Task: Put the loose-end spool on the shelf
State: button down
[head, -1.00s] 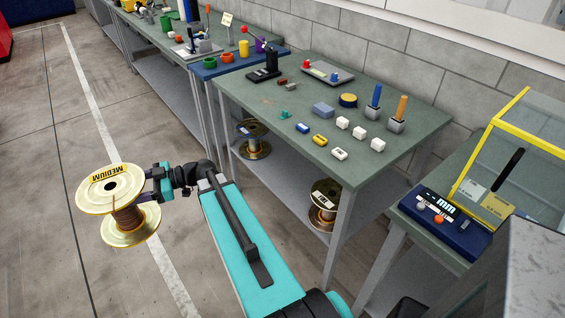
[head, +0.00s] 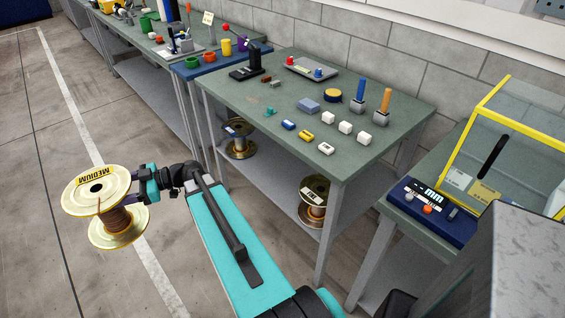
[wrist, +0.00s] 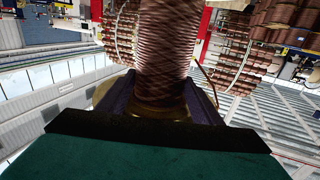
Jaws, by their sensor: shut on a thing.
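My gripper (head: 143,188) is shut on a spool (head: 113,224) with gold flanges, copper wire and a yellow MEDIUM label on its top. The spool hangs in the air at the left of the head view, upright and slightly tilted, over the floor. In the wrist view the copper winding (wrist: 168,50) stands between the jaws, and a thin wire end (wrist: 208,82) sticks out at its right. The lower shelf (head: 268,188) of the green-topped bench holds two other gold spools, one at the far left end (head: 238,146) and one nearer (head: 313,208).
The bench top (head: 300,78) carries small blocks, two handled tools and a grey tray. A bench leg (head: 330,235) stands in front of the shelf's right end. A yellow-framed clear case (head: 500,150) is at the right. The shelf between the two spools is bare.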

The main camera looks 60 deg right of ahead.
jog(key=w+d+f+m+t+h+b, duration=0.25)
jog(key=d+f+h+b, duration=0.35)
jog(key=d, duration=0.6)
jog(key=w+d+f+m+t+h+b, duration=0.1)
jog(key=d+f+m+t+h+b, duration=0.25)
jog(key=d+b, duration=0.65)
jog(key=w+d+f+m+t+h+b, duration=0.15)
jog(key=d+f+m+h+b, duration=0.45)
jog(key=d, duration=0.8)
jog(key=s+d+f+m+g+h+b, duration=0.2)
jog(key=s+d+b, duration=0.4)
jog(key=d, duration=0.5)
jog(key=s+d+f+m+g+h+b, duration=0.3)
jog(key=s+d+f+h+b, duration=0.2)
jog(key=d, duration=0.7)
jog(key=s+d+f+m+g+h+b, duration=0.3)
jog(key=s+d+f+h+b, duration=0.1)
jog(key=d, duration=0.7)
jog(key=shift+s+d+m+h+b, duration=0.35)
jog(key=shift+s+h+b, duration=0.5)
jog(key=shift+s+b, duration=0.65)
jog(key=shift+w, duration=0.1)
notch_tip(320, 180, down, 6)
jog(key=b, duration=0.4)
jog(key=shift+f, duration=0.15)
jog(key=shift+b, duration=0.3)
